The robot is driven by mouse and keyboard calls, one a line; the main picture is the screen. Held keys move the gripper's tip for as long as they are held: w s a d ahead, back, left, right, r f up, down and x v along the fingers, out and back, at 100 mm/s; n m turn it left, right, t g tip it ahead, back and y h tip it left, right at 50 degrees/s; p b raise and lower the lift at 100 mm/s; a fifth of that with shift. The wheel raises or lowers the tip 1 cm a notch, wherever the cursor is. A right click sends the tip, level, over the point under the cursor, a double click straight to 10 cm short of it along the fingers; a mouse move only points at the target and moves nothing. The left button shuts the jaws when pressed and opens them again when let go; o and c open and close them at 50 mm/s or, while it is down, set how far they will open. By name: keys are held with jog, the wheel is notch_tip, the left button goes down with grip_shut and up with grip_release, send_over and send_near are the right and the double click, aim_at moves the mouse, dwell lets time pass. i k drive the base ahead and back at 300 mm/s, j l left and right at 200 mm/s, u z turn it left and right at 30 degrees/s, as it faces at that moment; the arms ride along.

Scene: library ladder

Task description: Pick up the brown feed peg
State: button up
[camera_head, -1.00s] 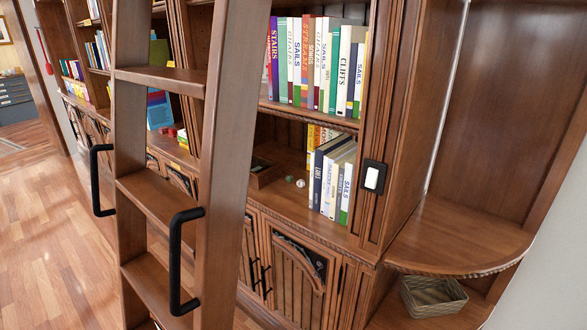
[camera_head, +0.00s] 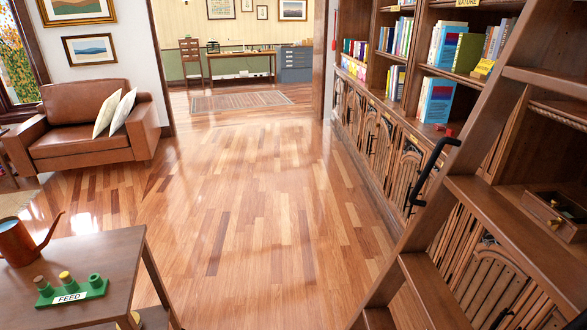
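A green rack (camera_head: 80,292) labelled FEED stands on a brown table (camera_head: 110,252) at the lower left of the head view. A small brown peg (camera_head: 39,281) is at the rack's left end. A yellow-topped peg (camera_head: 65,276) is in the middle, and the right position (camera_head: 95,280) shows only green with a dark top. The pegs are small, so how deep they sit cannot be told. My gripper is not in view.
A copper watering can (camera_head: 18,241) stands on the table behind the rack. A wooden ladder (camera_head: 440,215) leans at the bookcase (camera_head: 400,118) on the right. A brown leather sofa (camera_head: 88,110) is at the back left. The wooden floor (camera_head: 265,215) between is clear.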

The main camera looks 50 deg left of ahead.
aim_at(40, 281)
jog(key=u, duration=3.05)
jog(key=i+j, duration=0.15)
jog(key=i, duration=0.3)
jog(key=i+j+z, duration=0.15)
jog(key=i, duration=0.25)
